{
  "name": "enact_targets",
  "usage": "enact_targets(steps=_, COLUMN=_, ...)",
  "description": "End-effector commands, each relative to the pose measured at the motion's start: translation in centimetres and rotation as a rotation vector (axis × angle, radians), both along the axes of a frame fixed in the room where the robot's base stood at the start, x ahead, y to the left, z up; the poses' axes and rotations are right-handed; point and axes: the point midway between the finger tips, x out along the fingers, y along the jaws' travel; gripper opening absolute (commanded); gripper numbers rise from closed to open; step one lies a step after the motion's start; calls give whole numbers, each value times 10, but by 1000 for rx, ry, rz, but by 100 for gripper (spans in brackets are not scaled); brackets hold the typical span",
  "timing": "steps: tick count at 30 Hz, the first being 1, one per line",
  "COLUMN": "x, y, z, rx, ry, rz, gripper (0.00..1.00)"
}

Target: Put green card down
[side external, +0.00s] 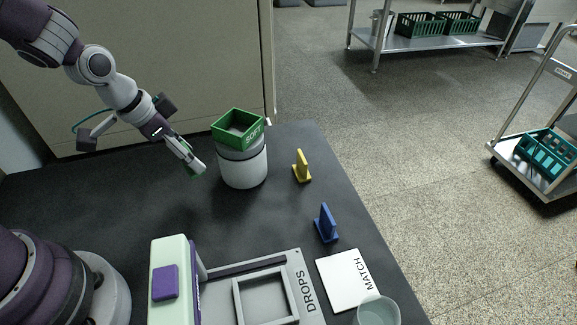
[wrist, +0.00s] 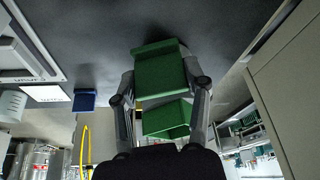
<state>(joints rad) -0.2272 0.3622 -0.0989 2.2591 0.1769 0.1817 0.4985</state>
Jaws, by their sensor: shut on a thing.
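My gripper (side external: 192,168) is shut on the green card (wrist: 160,75), which fills the space between the fingers in the wrist view (wrist: 160,85). In the side view only slivers of green show at the fingers, just left of the white pot. I cannot tell whether the card touches the dark table. A second green patch (wrist: 167,119) shows between the fingers; I cannot tell whether it belongs to the card.
A white pot with a green SOFT tray (side external: 238,130) on top stands close right of my gripper. A yellow card (side external: 302,168) and a blue card (side external: 326,225) stand upright further right. A white MATCH plate (side external: 345,281) and grey DROPS frame (side external: 311,282) lie in front. Table left of my gripper is clear.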

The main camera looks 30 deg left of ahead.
Motion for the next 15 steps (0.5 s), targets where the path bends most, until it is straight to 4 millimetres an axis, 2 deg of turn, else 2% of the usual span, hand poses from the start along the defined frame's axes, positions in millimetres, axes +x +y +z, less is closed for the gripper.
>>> enact_targets(steps=1, x=5, y=27, z=4, rx=1, ry=-2, rz=92, gripper=28)
enact_targets(steps=3, x=7, y=62, z=8, rx=2, ry=-2, rz=205, gripper=28)
enact_targets(steps=6, x=3, y=101, z=14, rx=3, ry=-1, rz=327, gripper=28)
enact_targets(steps=10, x=-3, y=126, z=15, rx=2, ry=3, rz=408, gripper=28)
enact_targets(steps=15, x=-5, y=130, z=-16, rx=0, ry=8, rz=423, gripper=28)
